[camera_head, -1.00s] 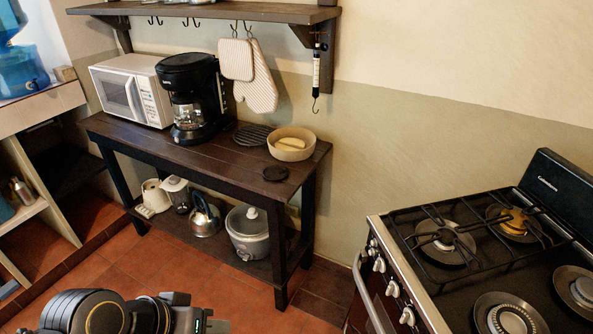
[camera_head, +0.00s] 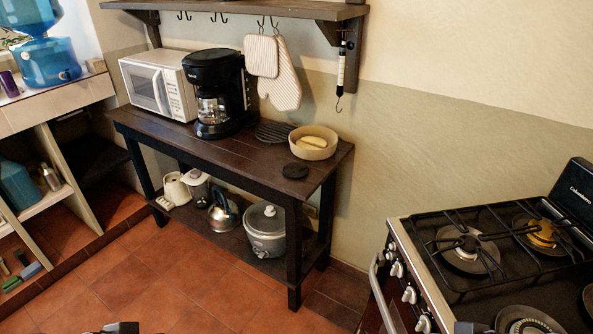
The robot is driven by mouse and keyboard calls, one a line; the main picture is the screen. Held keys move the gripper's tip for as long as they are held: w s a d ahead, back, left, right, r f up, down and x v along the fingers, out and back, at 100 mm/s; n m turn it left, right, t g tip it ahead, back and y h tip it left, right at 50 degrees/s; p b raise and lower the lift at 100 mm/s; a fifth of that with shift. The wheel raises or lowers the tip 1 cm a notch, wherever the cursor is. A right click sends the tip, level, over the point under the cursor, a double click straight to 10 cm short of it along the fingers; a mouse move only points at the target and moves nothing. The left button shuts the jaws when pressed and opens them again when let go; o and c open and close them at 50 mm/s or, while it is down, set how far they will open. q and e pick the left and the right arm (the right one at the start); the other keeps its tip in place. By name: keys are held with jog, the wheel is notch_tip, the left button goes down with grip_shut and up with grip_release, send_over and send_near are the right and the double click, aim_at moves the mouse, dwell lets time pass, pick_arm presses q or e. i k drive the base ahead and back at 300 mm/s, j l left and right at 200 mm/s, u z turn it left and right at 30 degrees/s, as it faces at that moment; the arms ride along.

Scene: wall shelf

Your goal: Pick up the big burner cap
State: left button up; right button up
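A flat, dark round disc (camera_head: 295,171) lies near the front right corner of the dark wooden table (camera_head: 215,160); it looks like the big burner cap. Nothing touches it. My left gripper (camera_head: 115,328) barely shows at the bottom edge, well below and left of the disc, with most of it cut off. A small dark part at the bottom right, in front of the stove, looks like the tip of my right gripper (camera_head: 470,328). I cannot tell the opening of either gripper.
A tan bowl (camera_head: 314,143) and a round dark grate (camera_head: 274,132) sit close behind the disc. A coffee maker (camera_head: 215,90) and microwave (camera_head: 158,86) stand farther left. The gas stove (camera_head: 402,235) is at right. Open tiled floor lies in front.

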aim_at(295, 169)
jog(key=i+j+z, duration=0.35)
jog(key=i, duration=0.15)
jog(key=i+j+z, duration=0.3)
jog(key=i, duration=0.2)
jog(key=i+j+z, duration=0.35)
jog(key=i+j, duration=0.1)
jog(key=j, duration=0.1)
